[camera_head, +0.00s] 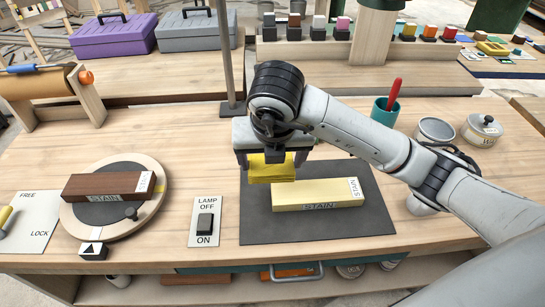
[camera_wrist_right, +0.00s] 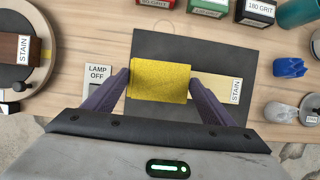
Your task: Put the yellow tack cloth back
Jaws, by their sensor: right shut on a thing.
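The yellow tack cloth (camera_head: 270,168) is a folded yellow piece between the fingers of my right gripper (camera_head: 268,158). My right gripper is shut on it and holds it over the left back part of the dark mat (camera_head: 312,228), beside a pale block marked STAIN (camera_head: 318,195). In the right wrist view the yellow tack cloth (camera_wrist_right: 160,82) spans the gap between both fingers and covers part of the pale block (camera_wrist_right: 217,87). I cannot tell how high the cloth is above the mat. My left gripper is not in view.
A turntable (camera_head: 90,215) bearing a brown STAIN block (camera_head: 110,185) stands left, near a lamp switch plate (camera_head: 205,222). A thin post (camera_head: 228,60) rises behind the gripper. A teal cup (camera_head: 385,112) and tins (camera_head: 435,130) stand right. The mat's front is clear.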

